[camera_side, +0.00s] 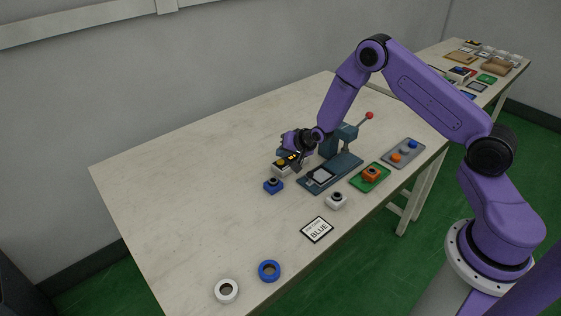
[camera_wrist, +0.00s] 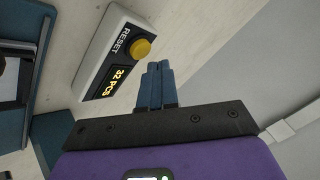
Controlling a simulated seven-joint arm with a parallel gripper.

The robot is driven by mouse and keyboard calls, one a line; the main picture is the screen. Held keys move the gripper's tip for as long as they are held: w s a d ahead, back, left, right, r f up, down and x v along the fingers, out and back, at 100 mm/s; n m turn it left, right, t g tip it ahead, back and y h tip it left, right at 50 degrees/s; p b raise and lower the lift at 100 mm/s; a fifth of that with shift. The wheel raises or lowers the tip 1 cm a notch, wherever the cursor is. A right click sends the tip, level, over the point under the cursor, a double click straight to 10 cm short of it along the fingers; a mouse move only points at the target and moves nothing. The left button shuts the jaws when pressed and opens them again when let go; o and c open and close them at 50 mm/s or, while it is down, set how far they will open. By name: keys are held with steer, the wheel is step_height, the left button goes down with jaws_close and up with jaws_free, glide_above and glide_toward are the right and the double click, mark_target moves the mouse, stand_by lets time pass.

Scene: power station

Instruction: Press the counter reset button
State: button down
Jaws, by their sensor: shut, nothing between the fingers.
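The counter box (camera_wrist: 92,72) is light grey with a black face. Its display (camera_wrist: 108,84) reads "32 PCS" in yellow, and the word "RESET" is printed beside a round yellow reset button (camera_wrist: 140,47). My gripper (camera_wrist: 158,66) is shut, its two blue fingertips together and empty. In the wrist view the fingertips appear just below the button; I cannot tell whether they touch it. In the side view, the counter box (camera_side: 280,170) is partly hidden behind my gripper (camera_side: 297,167), with its orange-yellow button (camera_side: 281,161) showing.
A blue-grey press (camera_side: 336,165) with a red-knobbed lever stands right of the counter. The table's left side (camera_side: 180,190) is clear.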

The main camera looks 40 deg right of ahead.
mark_target(283, 162)
steer(key=shift+f, duration=0.2)
steer(key=shift+f, duration=0.25)
steer(key=shift+f, duration=0.45)
stand_by(0.9)
steer(key=shift+r, duration=0.15)
stand_by(0.3)
steer(key=shift+r, duration=0.7)
steer(key=shift+r, duration=0.1)
steer(key=shift+r, duration=2.45)
